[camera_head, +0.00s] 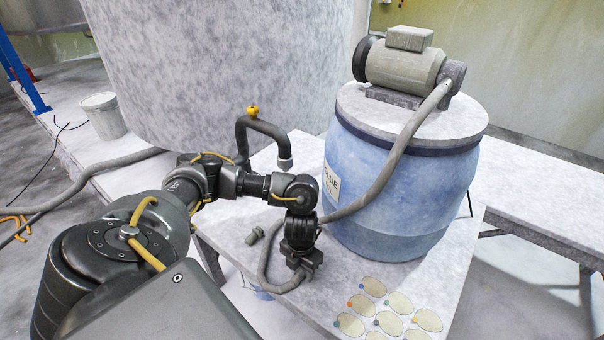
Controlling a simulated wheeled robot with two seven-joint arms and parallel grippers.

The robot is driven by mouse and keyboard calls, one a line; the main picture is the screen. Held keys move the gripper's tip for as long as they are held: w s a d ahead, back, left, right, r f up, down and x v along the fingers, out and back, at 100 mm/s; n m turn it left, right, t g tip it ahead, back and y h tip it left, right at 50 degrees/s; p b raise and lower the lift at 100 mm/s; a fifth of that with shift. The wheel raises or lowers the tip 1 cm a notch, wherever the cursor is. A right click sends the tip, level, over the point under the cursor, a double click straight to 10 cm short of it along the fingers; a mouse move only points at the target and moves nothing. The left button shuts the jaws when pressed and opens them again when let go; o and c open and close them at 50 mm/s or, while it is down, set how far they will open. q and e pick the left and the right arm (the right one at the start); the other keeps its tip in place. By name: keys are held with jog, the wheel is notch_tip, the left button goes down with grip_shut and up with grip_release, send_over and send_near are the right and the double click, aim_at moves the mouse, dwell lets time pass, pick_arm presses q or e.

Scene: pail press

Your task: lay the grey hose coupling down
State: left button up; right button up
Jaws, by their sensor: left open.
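I cannot tell where the hose joins the coupling. My right gripper is not in view.
The blue barrel (390,205) with the pump (405,65) stands right of my gripper. A bent pipe (268,127) with a yellow valve comes from the big grey tank (215,70). Several pale oval discs (384,322) lie at the table's front. A white bucket (103,116) stands far left.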

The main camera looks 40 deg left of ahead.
aim_at(301, 270)
pick_arm(q)
jog(key=shift+r, duration=0.55)
notch_tip(301, 270, up, 11)
jog(key=p, duration=0.2)
jog(key=shift+r, duration=0.15)
